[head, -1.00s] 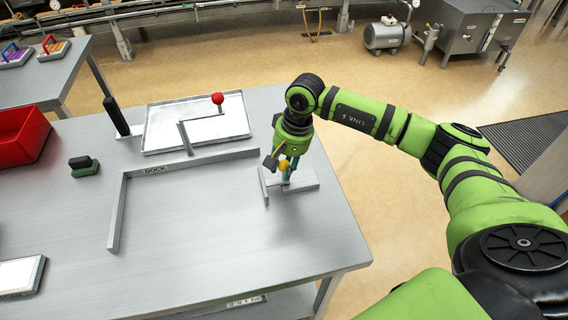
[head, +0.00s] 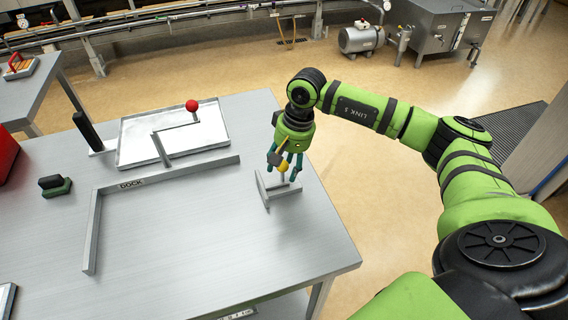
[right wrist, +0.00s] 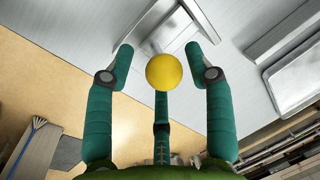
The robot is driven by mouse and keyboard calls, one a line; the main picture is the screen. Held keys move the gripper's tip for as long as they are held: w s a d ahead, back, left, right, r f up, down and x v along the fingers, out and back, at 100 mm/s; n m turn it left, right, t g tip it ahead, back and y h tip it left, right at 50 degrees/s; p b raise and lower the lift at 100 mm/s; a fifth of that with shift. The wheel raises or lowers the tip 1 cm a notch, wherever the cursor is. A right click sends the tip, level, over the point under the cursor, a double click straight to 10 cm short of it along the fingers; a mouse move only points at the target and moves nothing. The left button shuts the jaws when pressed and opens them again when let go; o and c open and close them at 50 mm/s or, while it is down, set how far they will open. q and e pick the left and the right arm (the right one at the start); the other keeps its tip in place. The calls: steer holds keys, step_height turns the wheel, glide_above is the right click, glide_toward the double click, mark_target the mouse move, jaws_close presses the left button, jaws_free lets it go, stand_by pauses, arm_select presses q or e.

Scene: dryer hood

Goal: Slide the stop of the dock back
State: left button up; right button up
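The dock (head: 165,174) is a grey L-shaped metal rail on the table, labelled DOCK. The stop (head: 262,190) is a small upright metal plate on a flat foot, apart from the rail's right end. It carries a yellow ball knob (head: 284,166), which also shows in the right wrist view (right wrist: 164,72). My right gripper (head: 286,174) points down over the stop with its teal fingers spread. In the right wrist view (right wrist: 162,75) the knob shows between the open fingers; no finger clearly presses on it. My left gripper is not in view.
A shallow tray (head: 140,125) with a crank-shaped bar and red ball lies behind the rail. The table's right edge is close to the stop. The table inside the rail is clear.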

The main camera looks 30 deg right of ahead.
steer(key=shift+a, duration=0.1)
steer(key=shift+r, duration=0.25)
step_height(320, 180, up, 11)
steer(key=s+d, duration=0.1)
steer(key=d, duration=0.1)
steer(key=shift+d+r, duration=0.15)
stand_by(0.3)
